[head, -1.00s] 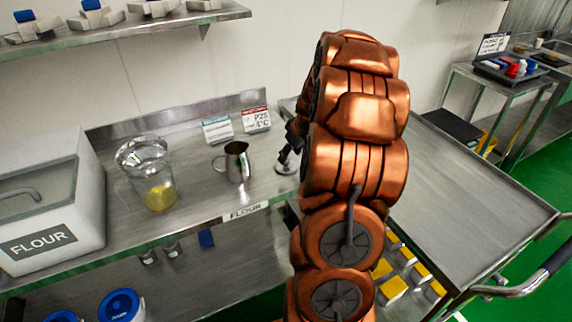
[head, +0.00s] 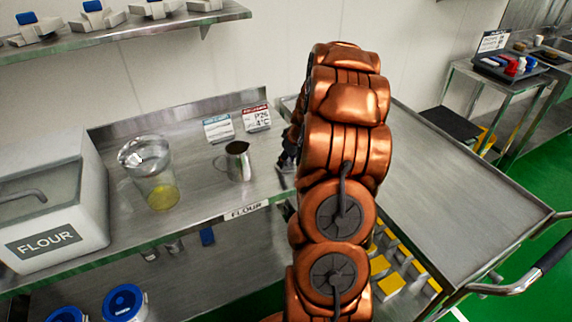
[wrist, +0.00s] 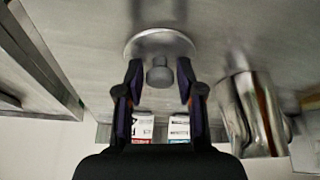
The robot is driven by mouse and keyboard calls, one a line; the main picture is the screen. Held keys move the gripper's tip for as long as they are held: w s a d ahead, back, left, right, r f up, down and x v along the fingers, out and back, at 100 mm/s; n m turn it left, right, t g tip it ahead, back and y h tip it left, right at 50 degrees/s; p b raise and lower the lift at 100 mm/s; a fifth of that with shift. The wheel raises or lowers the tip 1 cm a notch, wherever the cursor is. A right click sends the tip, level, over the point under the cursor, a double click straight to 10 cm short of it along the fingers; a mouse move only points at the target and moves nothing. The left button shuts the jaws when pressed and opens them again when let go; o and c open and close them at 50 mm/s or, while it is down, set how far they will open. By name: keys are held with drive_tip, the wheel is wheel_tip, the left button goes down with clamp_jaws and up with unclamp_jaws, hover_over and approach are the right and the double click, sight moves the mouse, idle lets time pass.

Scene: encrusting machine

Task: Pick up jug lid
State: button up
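The jug lid (wrist: 150,45) is a round metal disc with a knob (wrist: 160,75), lying on the steel bench in the wrist view. My gripper (wrist: 158,76) is open, its two dark fingers on either side of the knob, with a visible gap on each side. In the head view my gripper (head: 286,166) is a dark shape partly hidden by my arm, and the lid is hidden or too small to make out. The metal jug (head: 239,163) stands upright on the bench, left of my gripper; it also shows at right in the wrist view (wrist: 250,105).
A glass jar (head: 150,175) with yellow contents and a flour bin (head: 50,205) stand on the bench further left. Two small signs (head: 218,128) stand at the back, behind the metal jug. A steel cart (head: 460,190) with a clear top is to the right.

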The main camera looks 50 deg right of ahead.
clamp_jaws()
drive_tip(key=shift+r, duration=0.15)
